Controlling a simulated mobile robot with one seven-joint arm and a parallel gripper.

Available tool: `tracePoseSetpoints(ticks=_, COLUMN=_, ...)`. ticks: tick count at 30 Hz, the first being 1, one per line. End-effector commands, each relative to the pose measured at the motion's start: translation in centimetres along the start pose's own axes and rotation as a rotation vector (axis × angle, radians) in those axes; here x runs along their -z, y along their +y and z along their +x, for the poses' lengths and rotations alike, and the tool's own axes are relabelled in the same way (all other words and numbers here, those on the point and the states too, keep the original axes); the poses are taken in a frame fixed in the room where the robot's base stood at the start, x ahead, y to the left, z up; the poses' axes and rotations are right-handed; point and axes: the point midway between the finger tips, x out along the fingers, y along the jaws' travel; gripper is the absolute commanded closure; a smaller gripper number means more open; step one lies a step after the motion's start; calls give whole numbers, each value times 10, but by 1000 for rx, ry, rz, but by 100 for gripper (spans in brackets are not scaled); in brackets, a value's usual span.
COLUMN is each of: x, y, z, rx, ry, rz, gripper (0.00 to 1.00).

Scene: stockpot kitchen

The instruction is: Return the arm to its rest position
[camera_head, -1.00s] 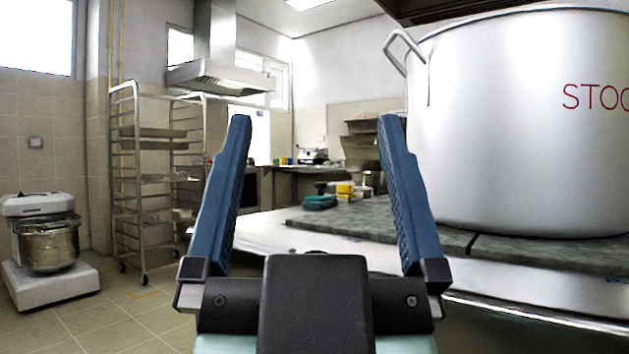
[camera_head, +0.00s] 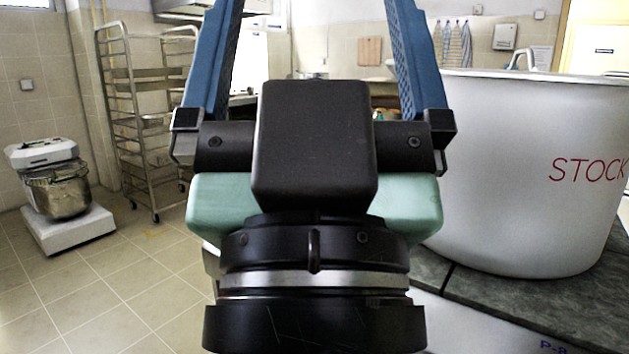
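My gripper (camera_head: 314,50) fills the middle of the head view, pointing away and up. Its two blue fingers stand wide apart with nothing between them that they touch. The fingertips run out of the top of the picture. The gripper's dark body and the end of my arm hide the middle of the scene below.
The pot stands on a dark grey counter top (camera_head: 480,290). A wheeled tray rack (camera_head: 140,130) and a floor mixer (camera_head: 62,195) stand at the left. The tiled floor (camera_head: 130,290) at lower left is clear. Towels (camera_head: 453,45) hang at the back wall.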

Motion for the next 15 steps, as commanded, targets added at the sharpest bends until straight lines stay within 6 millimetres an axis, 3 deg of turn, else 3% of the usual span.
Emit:
tracePoseSetpoints(ticks=1, x=23, y=0, z=24, rx=0, ry=0, rz=0, gripper=1)
tracePoseSetpoints(ticks=15, x=121, y=0, z=128, rx=1, ry=0, rz=1, gripper=1)
